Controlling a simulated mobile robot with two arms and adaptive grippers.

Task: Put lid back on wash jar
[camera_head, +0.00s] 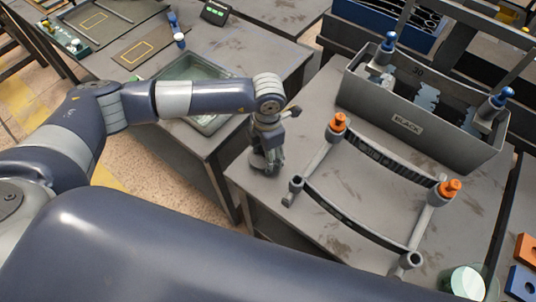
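A clear, round glass vessel (468,284), likely the wash jar, stands at the bottom right corner, partly cut off by the frame edge. A pale green-white disc shows in it; I cannot tell whether this is its contents or a lid. I see no separate lid that I can make out. My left gripper (265,166) points down over the left edge of the grey bench, beside the rack frame and well apart from the jar. Its fingers are dark and bunched, so its opening is unclear. My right gripper is out of view.
A grey rack frame (322,150) with orange knobs lies between my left gripper and the jar. Behind it stands a grey bin (455,137) labelled "BLACK" with blue-knobbed posts. A glass tank (213,70) sits on the left bench. Orange and blue blocks (524,283) lie at right.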

